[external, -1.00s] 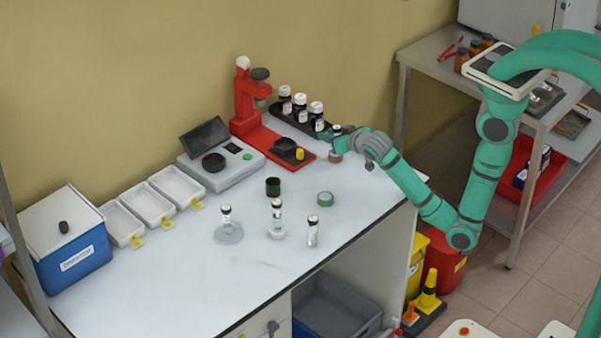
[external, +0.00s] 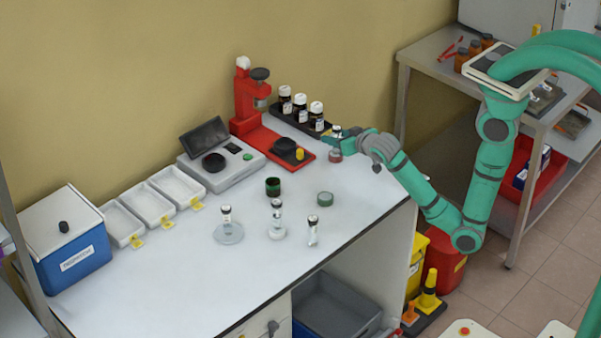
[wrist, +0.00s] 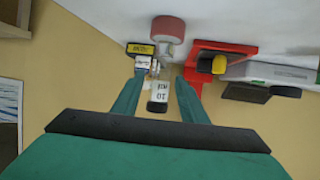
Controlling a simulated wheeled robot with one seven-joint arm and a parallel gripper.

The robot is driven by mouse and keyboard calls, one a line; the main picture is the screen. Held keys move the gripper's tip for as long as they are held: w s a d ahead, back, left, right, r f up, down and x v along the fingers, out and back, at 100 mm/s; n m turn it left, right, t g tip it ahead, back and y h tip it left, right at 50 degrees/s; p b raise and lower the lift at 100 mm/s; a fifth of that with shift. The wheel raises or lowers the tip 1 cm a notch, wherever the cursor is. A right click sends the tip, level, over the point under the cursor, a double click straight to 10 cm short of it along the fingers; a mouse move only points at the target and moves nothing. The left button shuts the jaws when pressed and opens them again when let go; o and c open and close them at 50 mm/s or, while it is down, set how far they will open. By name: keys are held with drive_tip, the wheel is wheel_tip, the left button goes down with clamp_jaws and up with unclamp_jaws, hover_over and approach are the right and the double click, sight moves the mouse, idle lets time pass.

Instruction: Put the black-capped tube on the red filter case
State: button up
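The black-capped tube (wrist: 159,88) shows upside down in the wrist view, its black cap lowest and a white label above it. In the external view the tube (external: 337,131) is upright over the red filter case (external: 335,155), near the table's right end. The case (wrist: 168,28) is a short red round piece, in line with the tube; it appears to bear the tube, though their contact is not clear. My gripper (wrist: 158,80) has a finger on each side of the tube, with narrow gaps showing. It looks open. In the external view the fingers (external: 338,139) partly hide the tube.
A black rack (external: 300,122) with white-capped bottles and a red press (external: 249,104) stand behind and to the left. Other small tubes (external: 277,208) (external: 312,232), a dark green cup (external: 273,186) and a green round case (external: 325,198) stand nearer the front.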

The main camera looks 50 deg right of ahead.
sight(339, 137)
drive_tip(key=shift+v, duration=1.85)
